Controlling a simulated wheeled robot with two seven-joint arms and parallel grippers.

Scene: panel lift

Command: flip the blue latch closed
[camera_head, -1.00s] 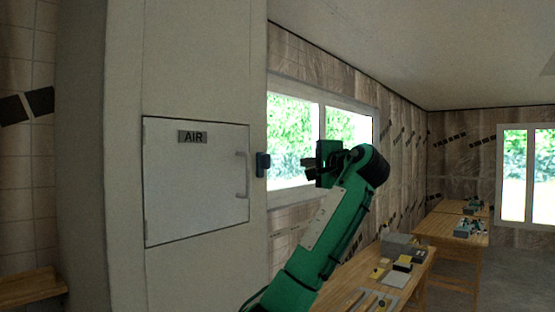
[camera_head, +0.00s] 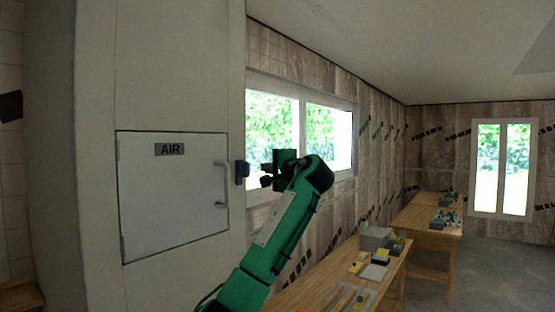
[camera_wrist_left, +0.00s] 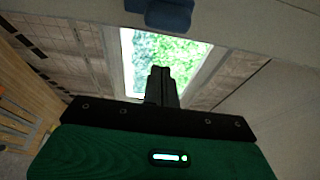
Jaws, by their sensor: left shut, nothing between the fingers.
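The blue latch (camera_head: 242,173) sits upright on the right edge of the pale cabinet, just right of the AIR panel door (camera_head: 172,205). The door looks flush in its frame, with a grey handle (camera_head: 221,185) on its right side. My left gripper (camera_head: 266,181) is just right of the latch, a small gap apart in the picture, with its green arm coming up from below. In the left wrist view the latch (camera_wrist_left: 168,14) is at the top edge, partly cut off, and the dark fingers (camera_wrist_left: 161,72) are together and empty below it. My right gripper is not in view.
The cabinet face (camera_head: 180,70) fills the left side. A window (camera_head: 300,130) is behind my gripper. The air right of my arm looks clear.

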